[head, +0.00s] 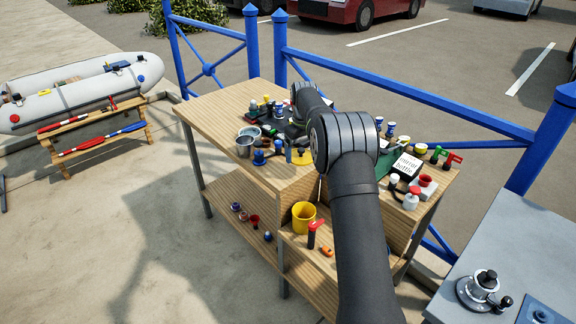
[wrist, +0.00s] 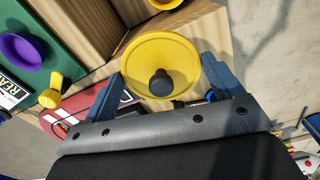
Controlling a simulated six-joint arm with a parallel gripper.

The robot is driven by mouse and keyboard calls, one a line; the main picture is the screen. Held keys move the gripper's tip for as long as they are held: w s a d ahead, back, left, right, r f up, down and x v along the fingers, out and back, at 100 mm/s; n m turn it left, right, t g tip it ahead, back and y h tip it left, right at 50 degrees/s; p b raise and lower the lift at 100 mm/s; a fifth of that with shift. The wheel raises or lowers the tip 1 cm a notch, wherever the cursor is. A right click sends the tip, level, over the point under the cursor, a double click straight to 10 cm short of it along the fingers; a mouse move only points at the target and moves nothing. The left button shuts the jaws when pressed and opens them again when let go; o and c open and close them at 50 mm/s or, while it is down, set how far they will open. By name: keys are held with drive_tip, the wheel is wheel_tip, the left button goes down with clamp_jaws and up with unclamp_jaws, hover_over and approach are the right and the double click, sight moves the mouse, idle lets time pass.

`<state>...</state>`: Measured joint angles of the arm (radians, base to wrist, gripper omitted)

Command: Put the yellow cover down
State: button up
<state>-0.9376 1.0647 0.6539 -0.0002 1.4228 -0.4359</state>
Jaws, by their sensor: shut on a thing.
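The yellow cover (wrist: 140,56) is a round, dished piece with a dark knob at its middle in the wrist view. My gripper (wrist: 164,79) has its two blue fingers on either side of the cover and is shut on it. In the head view, a small yellow patch (head: 298,156) shows beside my wrist above the table, perhaps the cover. My arm hides most of the gripper there. I cannot tell whether the cover touches the wood below it.
The wooden table (head: 215,105) carries a metal pot (head: 244,148), a lettered white card (head: 406,166) and many small coloured parts. A yellow bucket (head: 304,217) stands on a lower level. A purple cup (wrist: 20,52) shows left in the wrist view. The table's left end is clear.

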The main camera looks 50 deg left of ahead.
hover_over(288, 171)
wheel_tip(288, 171, down, 3)
drive_tip(key=shift+d, duration=0.1)
drive_tip(key=shift+f, duration=2)
drive_tip(key=shift+f, duration=0.2)
drive_tip(key=o, duration=0.8)
drive_tip(key=shift+r, duration=0.1)
wheel_tip(288, 171, up, 12)
drive_tip(key=shift+r, duration=0.1)
